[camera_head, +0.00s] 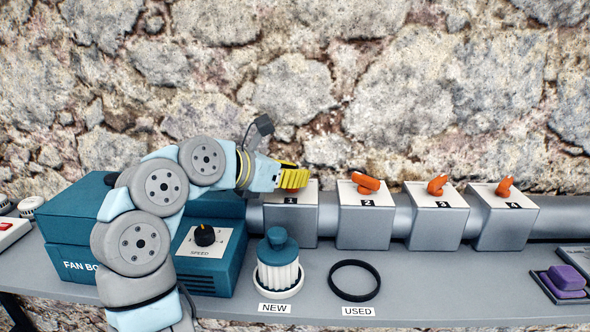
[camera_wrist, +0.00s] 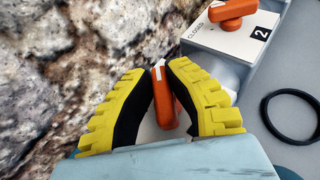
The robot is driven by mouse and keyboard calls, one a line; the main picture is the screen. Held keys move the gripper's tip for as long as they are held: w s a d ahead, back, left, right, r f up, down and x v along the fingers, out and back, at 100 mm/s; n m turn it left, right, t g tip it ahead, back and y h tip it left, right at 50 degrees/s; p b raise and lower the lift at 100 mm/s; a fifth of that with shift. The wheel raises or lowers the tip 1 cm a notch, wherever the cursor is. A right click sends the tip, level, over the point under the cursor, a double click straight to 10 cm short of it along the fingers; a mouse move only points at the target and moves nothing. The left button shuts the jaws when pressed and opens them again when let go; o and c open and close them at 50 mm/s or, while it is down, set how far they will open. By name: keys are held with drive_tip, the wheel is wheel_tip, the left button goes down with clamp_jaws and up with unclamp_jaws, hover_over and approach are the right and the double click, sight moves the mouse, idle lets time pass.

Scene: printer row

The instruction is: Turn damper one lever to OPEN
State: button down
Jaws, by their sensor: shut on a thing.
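Damper one is the grey box labelled 1 (camera_head: 290,226) on the duct. My gripper (camera_head: 293,178) is over its top in the head view and hides most of its lever there. In the wrist view the orange lever (camera_wrist: 164,102) lies between the yellow fingers of my gripper (camera_wrist: 164,98), which are shut on it. A white pointer mark shows at the lever's far end. The OPEN and CLOSED words of damper one are hidden, so I cannot tell which it points at.
Damper two (camera_head: 366,222), damper three (camera_head: 437,224) and damper four (camera_head: 503,222) stand to the right, each with an orange lever. The teal fan box (camera_head: 75,247), a NEW filter (camera_head: 278,265) and a black USED ring (camera_head: 354,281) are nearby. A stone wall is behind.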

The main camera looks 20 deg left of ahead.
drive_tip(key=shift+d+f, duration=0.1)
idle(0.3)
drive_tip(key=c, duration=1)
unclamp_jaws()
drive_tip(key=shift+v, duration=6)
drive_tip(key=shift+w, duration=0.1)
